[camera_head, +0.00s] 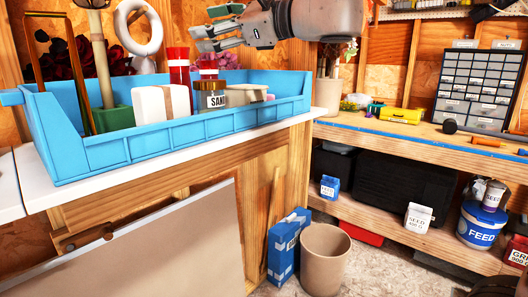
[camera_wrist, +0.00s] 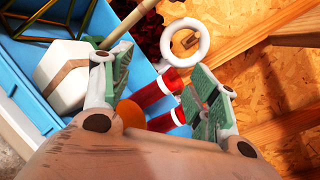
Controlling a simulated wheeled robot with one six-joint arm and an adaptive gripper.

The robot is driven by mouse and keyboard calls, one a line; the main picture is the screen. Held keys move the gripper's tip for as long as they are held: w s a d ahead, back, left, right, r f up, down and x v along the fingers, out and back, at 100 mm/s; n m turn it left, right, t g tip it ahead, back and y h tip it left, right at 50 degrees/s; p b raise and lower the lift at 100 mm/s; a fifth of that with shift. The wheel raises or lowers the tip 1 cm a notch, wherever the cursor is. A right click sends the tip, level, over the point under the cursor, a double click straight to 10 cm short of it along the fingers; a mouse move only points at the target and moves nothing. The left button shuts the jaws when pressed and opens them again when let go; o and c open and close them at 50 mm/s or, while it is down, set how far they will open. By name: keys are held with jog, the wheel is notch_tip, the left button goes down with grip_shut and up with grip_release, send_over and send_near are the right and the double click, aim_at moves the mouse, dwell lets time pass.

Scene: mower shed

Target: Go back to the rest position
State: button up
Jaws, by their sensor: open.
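My gripper (camera_head: 208,38) is open and empty in the head view, above the back edge of a blue tray (camera_head: 200,128) on a white-topped bench. In the wrist view my gripper (camera_wrist: 165,85) shows its two green-padded fingers spread apart. Red cylinders with white bands (camera_wrist: 155,95) lie in the line of sight between the fingers, apart from them as far as I can tell.
A white ring (camera_head: 143,28) on a stand and dark red flowers (camera_head: 62,62) rise at the tray's back left. A wooden wall is close behind. At right, a workbench (camera_head: 430,140) carries a drawer cabinet (camera_head: 480,88). A tan bin (camera_head: 324,258) stands on the floor.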

jog(key=s+d+f+n+g+h, duration=0.2)
jog(key=s+d+f+n+h, duration=0.15)
jog(key=d+f+n, duration=0.5)
jog(key=s+d+f+n+g+h, duration=0.2)
jog(key=d+f+n+h, duration=0.25)
jog(key=d+f, duration=0.65)
jog(key=s+d+f+h, duration=0.2)
jog(key=s+d+f, duration=0.1)
jog(key=d, duration=0.6)
jog(key=s+d+f+n+t+h, duration=0.1)
jog(key=s+d+f+h, duration=0.2)
jog(key=d, duration=0.6)
jog(key=s+d+f+n+h, duration=0.1)
jog(key=s+d+f+h, duration=0.2)
jog(key=d, duration=0.6)
jog(key=s+f, duration=0.1)
jog(key=s, duration=0.1)
jog(key=shift+s+f, duration=0.15)
jog(key=shift+s, duration=0.15)
jog(key=shift+a, duration=0.1)
